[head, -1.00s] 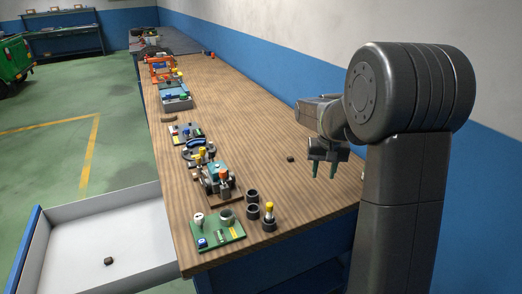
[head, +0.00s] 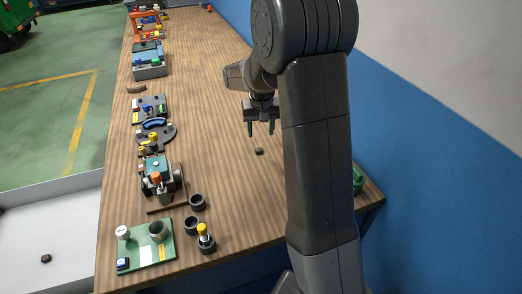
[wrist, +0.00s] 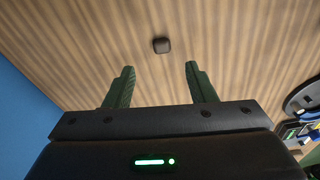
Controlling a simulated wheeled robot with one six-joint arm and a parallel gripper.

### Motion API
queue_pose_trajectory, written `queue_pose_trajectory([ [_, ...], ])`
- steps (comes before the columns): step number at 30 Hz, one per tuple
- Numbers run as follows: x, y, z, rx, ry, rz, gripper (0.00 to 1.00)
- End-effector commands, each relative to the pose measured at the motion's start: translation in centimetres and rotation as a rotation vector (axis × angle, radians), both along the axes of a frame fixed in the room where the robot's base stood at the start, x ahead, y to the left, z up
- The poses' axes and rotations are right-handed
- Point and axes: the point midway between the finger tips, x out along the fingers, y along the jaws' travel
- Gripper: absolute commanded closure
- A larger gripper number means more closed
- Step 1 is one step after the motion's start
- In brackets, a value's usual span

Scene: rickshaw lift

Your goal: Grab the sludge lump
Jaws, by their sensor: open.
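A small dark lump (head: 259,151) lies on the wooden bench top. It also shows in the wrist view (wrist: 161,45), beyond the fingertips and roughly centred between them. A similar dark lump (head: 46,258) lies in the pale tray at the lower left; I cannot tell from looks which one is the sludge lump. My gripper (head: 260,129) is open with its green fingers pointing down, just behind the bench lump in the head view. In the wrist view nothing is between its fingers (wrist: 160,68).
The wooden bench (head: 205,110) has clear room around the lump. Several parts line its left side, including a wheeled model (head: 160,176), a green board (head: 146,245) and dark cups (head: 197,202). The pale tray (head: 75,215) adjoins the left edge. A blue-and-white wall stands right.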

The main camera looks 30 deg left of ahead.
Motion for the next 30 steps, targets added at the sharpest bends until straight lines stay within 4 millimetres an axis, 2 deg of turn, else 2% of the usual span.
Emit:
queue_pose_trajectory([
  [3,0.2,0.1,-2.0,-0.003,0.002,0.000,0.50],
  [11,0.4,0.4,-3.8,-0.001,0.001,0.000,0.50],
  [19,0.7,1.0,-7.4,-0.003,0.002,0.000,0.50],
  [23,0.8,1.1,-8.2,-0.001,0.001,0.000,0.50],
  [29,0.8,1.1,-8.3,0.000,0.000,-0.001,0.50],
  [30,0.8,1.1,-8.3,0.000,0.000,-0.001,0.53],
])
